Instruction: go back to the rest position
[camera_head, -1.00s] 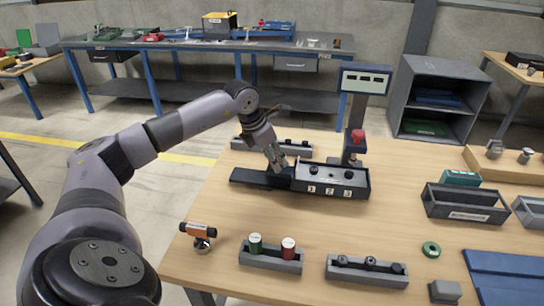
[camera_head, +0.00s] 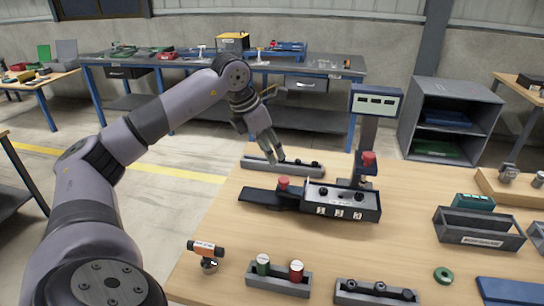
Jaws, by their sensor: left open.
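My left gripper (camera_head: 271,155) points down with its fingers apart and empty. It hangs above the wooden table's back left edge, in front of the long grey tray (camera_head: 300,169) in the picture. The black fixture (camera_head: 340,211) with numbered labels stands below and to the right, apart from the gripper. A red-topped piece (camera_head: 284,182) sits at its left part, beside the flat dark plate (camera_head: 258,197). Dark knobs show in the fixture. My right gripper is not in view.
A post with a display box (camera_head: 376,101) and a red knob (camera_head: 368,158) rises behind the fixture. A small tray (camera_head: 277,286) holds a green and a red cylinder. Grey bins stand at the right.

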